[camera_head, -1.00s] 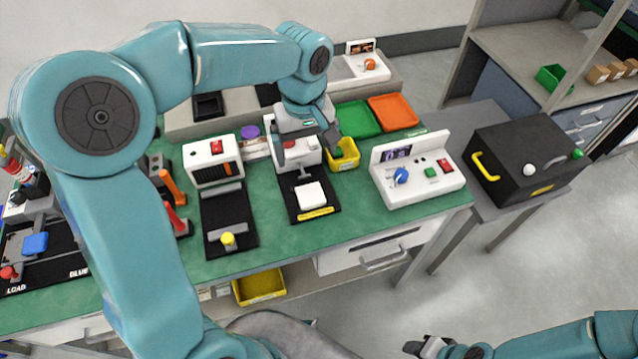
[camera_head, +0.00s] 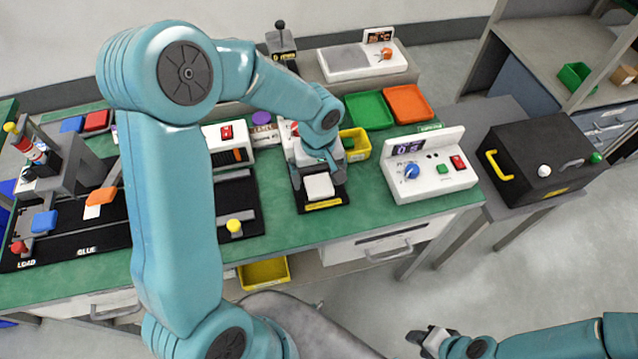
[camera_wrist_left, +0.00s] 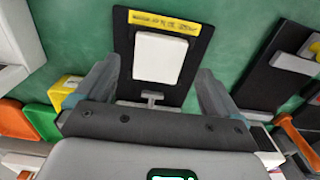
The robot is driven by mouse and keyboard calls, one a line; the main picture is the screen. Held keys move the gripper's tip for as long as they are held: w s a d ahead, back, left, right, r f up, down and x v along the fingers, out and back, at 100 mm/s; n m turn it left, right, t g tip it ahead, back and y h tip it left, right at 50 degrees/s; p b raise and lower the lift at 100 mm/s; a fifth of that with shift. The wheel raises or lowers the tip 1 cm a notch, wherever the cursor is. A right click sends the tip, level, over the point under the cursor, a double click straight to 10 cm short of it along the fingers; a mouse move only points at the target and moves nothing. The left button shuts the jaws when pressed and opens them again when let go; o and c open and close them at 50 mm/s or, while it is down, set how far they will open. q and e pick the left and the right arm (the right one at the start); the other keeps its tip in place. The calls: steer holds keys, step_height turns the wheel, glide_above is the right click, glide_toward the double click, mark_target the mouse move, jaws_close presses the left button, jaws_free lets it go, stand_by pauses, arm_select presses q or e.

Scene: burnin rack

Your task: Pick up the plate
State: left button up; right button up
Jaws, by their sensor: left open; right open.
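A white square plate (camera_head: 319,186) sits on a black fixture (camera_head: 325,205) with a yellow label strip at its front edge. The plate also shows in the left wrist view (camera_wrist_left: 159,58), lying ahead of and between the two fingers. My left gripper (camera_head: 318,165) is open and just behind and above the plate, with nothing between its fingers; it also shows in the left wrist view (camera_wrist_left: 152,95). My right gripper (camera_head: 420,338) is at the bottom of the head view, away from the bench and empty.
A yellow bin (camera_head: 355,146) stands close to the right of my left gripper. Green (camera_head: 369,110) and orange (camera_head: 407,103) trays lie behind it. A white control box (camera_head: 430,170) stands to the right. Green bench surface is free between the fixture and that box.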

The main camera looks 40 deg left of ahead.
mark_target(319, 187)
arm_select(q)
step_height(319, 187, down, 3)
steer(key=shift+w+r, duration=0.1)
steer(key=c, duration=1.1)
steer(key=shift+c, duration=0.2)
